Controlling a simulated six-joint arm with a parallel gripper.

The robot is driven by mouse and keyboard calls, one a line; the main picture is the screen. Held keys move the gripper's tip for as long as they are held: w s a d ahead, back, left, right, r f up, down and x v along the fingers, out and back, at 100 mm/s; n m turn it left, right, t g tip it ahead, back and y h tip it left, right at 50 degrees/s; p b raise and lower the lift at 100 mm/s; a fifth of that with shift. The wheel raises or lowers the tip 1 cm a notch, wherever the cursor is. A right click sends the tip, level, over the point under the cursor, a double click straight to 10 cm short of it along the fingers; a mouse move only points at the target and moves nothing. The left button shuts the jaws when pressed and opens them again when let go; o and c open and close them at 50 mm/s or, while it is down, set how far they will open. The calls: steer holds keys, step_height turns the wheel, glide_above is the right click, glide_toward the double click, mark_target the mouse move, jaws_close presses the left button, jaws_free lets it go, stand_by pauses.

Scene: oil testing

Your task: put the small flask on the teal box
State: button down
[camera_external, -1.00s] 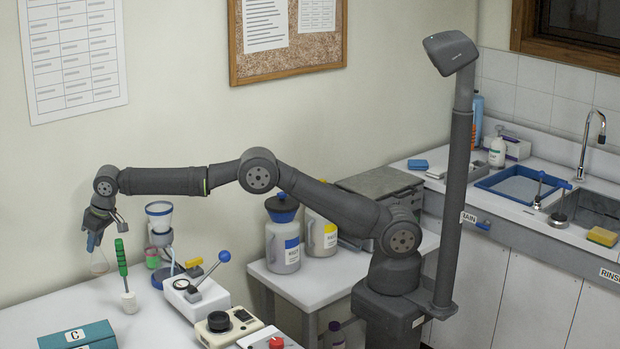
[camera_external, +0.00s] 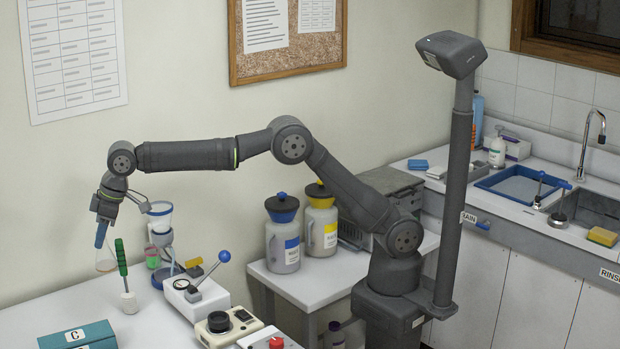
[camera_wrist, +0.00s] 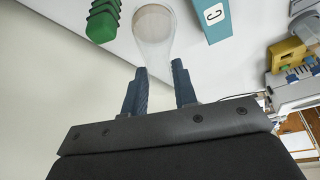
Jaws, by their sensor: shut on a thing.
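The small flask (camera_external: 106,261) is clear glass with a pale beige base. The teal box (camera_external: 58,343), with a white "C" label on top, lies at the front left of the bench, cut off by the frame's lower edge. The teal box (camera_wrist: 218,30) also shows right of the flask in the wrist view.
A funnel stand (camera_external: 160,237), a lever device (camera_external: 195,292) and a dial device (camera_external: 228,325) are to the right. Bare bench lies between holder and box.

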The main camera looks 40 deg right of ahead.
steer(key=s+a+f, duration=0.8)
steer(key=s+f, duration=0.2)
steer(key=shift+a+f+n, duration=0.2)
steer(key=shift+f+n, duration=0.1)
steer(key=shift+s+f, duration=0.1)
steer(key=shift+f, duration=0.1)
steer(key=c, duration=1.1)
jaws_free()
steer(key=shift+c, duration=0.2)
steer(key=shift+r, duration=0.1)
steer(key=v, duration=1.2)
steer(key=shift+r, duration=0.1)
